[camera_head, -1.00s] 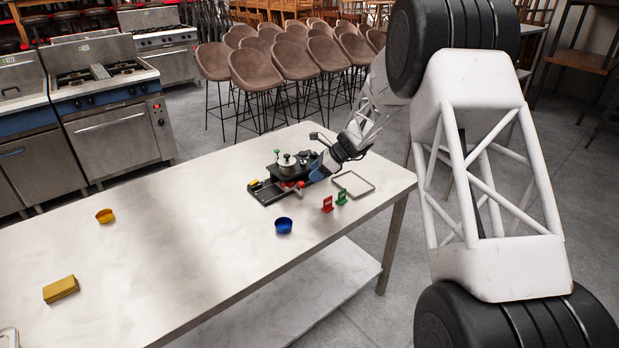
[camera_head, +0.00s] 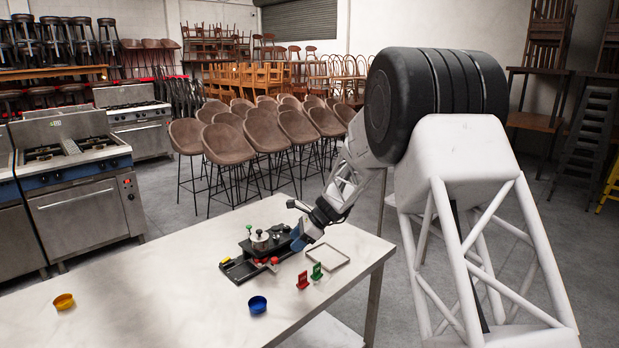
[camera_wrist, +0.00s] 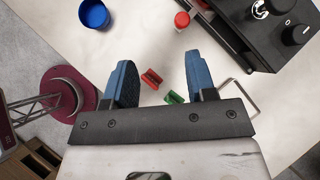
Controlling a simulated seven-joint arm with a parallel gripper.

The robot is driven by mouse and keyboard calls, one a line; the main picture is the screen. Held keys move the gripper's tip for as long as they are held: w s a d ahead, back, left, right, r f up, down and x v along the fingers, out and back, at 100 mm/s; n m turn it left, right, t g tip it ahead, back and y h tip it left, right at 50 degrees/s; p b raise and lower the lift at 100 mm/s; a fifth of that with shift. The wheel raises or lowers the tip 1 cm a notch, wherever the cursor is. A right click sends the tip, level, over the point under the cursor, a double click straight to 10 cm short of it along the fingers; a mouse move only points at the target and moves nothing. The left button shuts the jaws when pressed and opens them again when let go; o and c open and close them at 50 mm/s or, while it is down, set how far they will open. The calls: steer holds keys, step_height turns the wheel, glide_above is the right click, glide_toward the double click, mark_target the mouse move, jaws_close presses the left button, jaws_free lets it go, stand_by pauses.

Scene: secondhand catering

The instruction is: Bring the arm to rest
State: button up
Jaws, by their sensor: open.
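My gripper (camera_head: 299,243) is above the right end of the white table (camera_head: 160,300), beside the black device with silver and dark knobs (camera_head: 262,240). In the wrist view my gripper (camera_wrist: 157,80) has its two blue fingers wide apart with nothing between them in their grip. The red piece (camera_wrist: 151,79) and green piece (camera_wrist: 174,98) lie below, seen past the fingers. In the head view the red piece (camera_head: 303,280) and green piece (camera_head: 317,271) stand on the table, apart from the gripper.
A thin square frame (camera_head: 327,258) lies right of the device. Brown stools (camera_head: 228,145) and stoves (camera_head: 80,190) stand behind the table. The table's middle is clear.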

steer(key=s+d+r+n+h, duration=0.1)
steer(key=s+d+r+n, duration=0.25)
steer(key=s+r, duration=0.35)
steer(key=s+d+r+n+h, duration=0.2)
steer(key=s+d+r, duration=0.25)
steer(key=s, duration=0.55)
steer(key=s+d+r+n+h, duration=0.1)
steer(key=s+d+r+n, duration=0.3)
steer(key=s, duration=0.4)
steer(key=s+d+n+t+h, duration=0.1)
steer(key=s+d, duration=0.4)
steer(key=s, duration=1.1)
steer(key=s+d+r+n+t+h, duration=0.1)
steer(key=s+d+n+h, duration=0.2)
steer(key=s, duration=1.2)
steer(key=d+n, duration=0.3)
steer(key=shift+s+r+t+h, duration=0.15)
steer(key=shift+s+t+h, duration=0.15)
steer(key=shift+s, duration=0.1)
